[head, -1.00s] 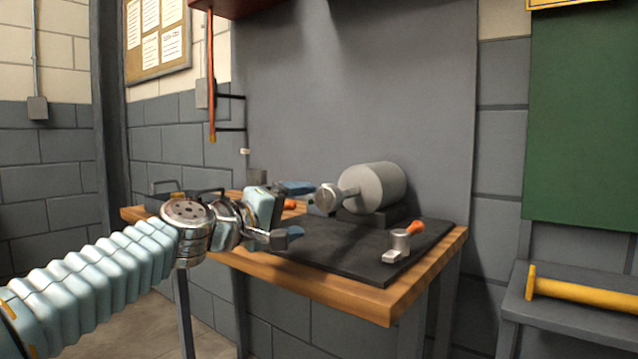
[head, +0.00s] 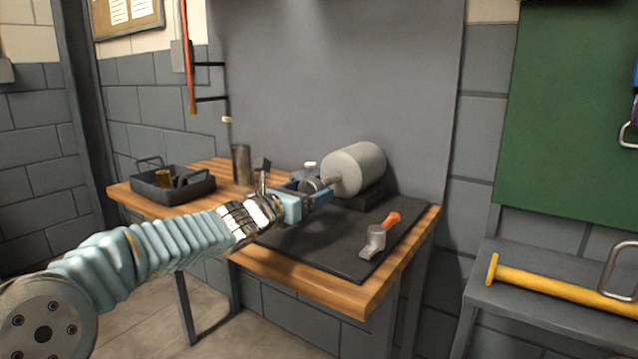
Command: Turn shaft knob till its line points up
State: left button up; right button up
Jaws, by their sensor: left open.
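The casing is a light grey cylinder (head: 352,169) lying on a dark block on the black mat. A thin shaft comes out of its left end, with a round metal knob (head: 312,184) on it. My left gripper (head: 315,191) is open at the knob. One blue finger shows on the near side of the knob, and the knob seems to lie between the fingers; I cannot tell whether they touch it. The gripper partly hides the knob, and I cannot make out its line. My right gripper is not in view.
The black mat (head: 335,240) covers the right part of the wooden bench (head: 285,270). An orange-handled tool (head: 391,219) and a grey metal piece (head: 375,238) lie at its right. A dark tray (head: 172,186) and a metal cup (head: 241,164) stand at the left.

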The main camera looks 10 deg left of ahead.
aim_at(325, 183)
pick_arm(q)
jog(key=p+x, duration=0.1)
jog(key=x, duration=0.3)
jog(key=shift+w, duration=0.3)
